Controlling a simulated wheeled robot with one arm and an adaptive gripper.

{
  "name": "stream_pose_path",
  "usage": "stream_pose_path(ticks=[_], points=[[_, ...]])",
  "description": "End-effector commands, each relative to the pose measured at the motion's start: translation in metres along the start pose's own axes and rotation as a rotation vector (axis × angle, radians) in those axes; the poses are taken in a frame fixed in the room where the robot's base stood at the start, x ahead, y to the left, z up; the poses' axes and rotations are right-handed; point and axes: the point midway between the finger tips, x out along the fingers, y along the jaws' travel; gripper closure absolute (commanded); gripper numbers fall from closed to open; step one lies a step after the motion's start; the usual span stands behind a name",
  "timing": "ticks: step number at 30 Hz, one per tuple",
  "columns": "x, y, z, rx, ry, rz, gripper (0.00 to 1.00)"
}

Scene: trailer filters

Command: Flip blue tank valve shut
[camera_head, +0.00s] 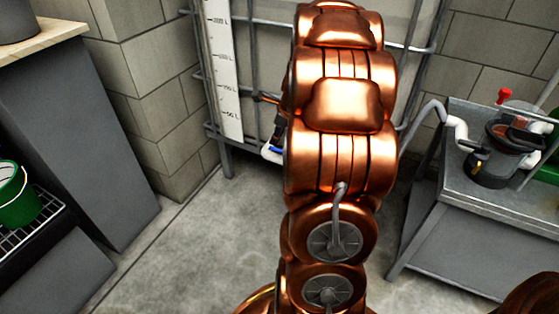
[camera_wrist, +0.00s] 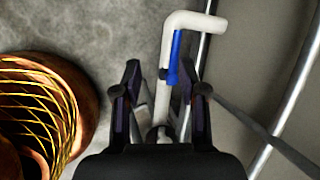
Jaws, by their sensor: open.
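The blue valve handle (camera_wrist: 175,58) lies along a white pipe (camera_wrist: 166,45) in the wrist view, roughly parallel to it. The pipe bends to the right at its top. My gripper (camera_wrist: 161,76) is open, with one dark finger on each side of the pipe and the handle's lower end. No finger is seen closed on the handle; exact contact cannot be told. In the head view a small part of the blue handle (camera_head: 276,149) shows beside the white pipe end (camera_head: 270,156), low at the tank frame. My copper arm hides most of the valve and gripper there.
A metal tank frame (camera_head: 228,155) with a white level scale (camera_head: 222,70) stands behind my arm. A grey metal table (camera_head: 455,190) with a filter pump (camera_head: 497,155) and red valve (camera_head: 504,96) is at right. A green bucket (camera_head: 18,203) sits at left. The concrete floor between is clear.

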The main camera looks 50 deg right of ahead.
Motion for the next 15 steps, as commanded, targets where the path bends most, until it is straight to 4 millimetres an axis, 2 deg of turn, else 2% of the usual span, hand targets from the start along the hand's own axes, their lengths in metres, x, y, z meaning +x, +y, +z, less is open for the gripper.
stream_pose_path(ticks=[1, 4, 11, 15], points=[[0.014, -0.006, -0.013, 0.048, 0.001, -0.012, 0.58], [0.022, -0.016, -0.024, 0.114, 0.0, -0.03, 0.58], [0.031, -0.023, -0.029, 0.15, -0.002, -0.042, 0.58], [0.045, -0.023, -0.029, 0.148, -0.002, -0.042, 0.58]])
